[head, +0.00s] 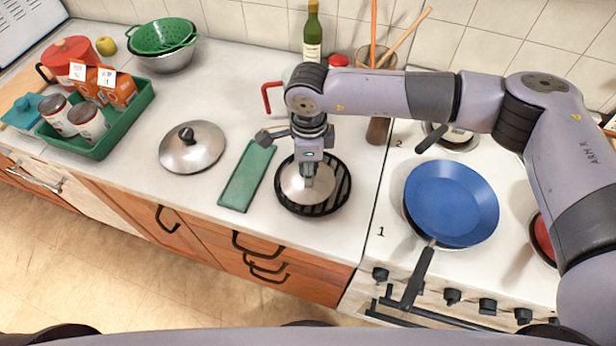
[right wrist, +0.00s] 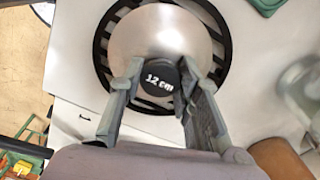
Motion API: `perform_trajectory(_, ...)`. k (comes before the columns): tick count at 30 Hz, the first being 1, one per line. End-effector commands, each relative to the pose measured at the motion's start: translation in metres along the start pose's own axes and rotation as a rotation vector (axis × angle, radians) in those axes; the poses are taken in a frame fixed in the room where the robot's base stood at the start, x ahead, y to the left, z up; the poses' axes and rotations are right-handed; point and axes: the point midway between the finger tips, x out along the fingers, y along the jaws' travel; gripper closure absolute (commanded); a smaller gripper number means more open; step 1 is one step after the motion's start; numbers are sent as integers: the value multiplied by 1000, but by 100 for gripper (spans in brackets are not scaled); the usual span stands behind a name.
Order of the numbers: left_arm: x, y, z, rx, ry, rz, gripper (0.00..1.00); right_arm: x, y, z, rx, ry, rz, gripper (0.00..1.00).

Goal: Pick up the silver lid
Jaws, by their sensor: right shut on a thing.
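A small silver lid (head: 300,184) is on a round black slatted trivet (head: 340,195) on the counter. In the right wrist view this silver lid (right wrist: 155,40) has a black knob (right wrist: 158,78) marked "12 cm". My right gripper (head: 308,180) points down over the lid, and its fingers (right wrist: 158,85) are shut on the knob from both sides. I cannot tell whether the lid is lifted off the trivet (right wrist: 100,50). A larger silver lid (head: 192,150) with a dark knob lies on the counter to the left. My left gripper is not in view.
A green mat (head: 247,176) lies left of the trivet. A green tray (head: 100,145) holds cans and boxes. Behind are a colander (head: 163,36), a bottle (head: 312,35) and a utensil crock (head: 375,60). A blue pan (head: 450,205) sits on the stove at right.

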Motion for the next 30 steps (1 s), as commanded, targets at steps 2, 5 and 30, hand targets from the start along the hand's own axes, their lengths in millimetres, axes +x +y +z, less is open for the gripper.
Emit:
perform_trajectory(2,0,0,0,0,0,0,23,1,0,0,0,1,2,84)
perform_trajectory(5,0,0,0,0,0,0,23,1,1,-1,0,2,2,91)
perform_trajectory(30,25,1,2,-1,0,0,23,-62,-1,0,-1,-2,-6,100)
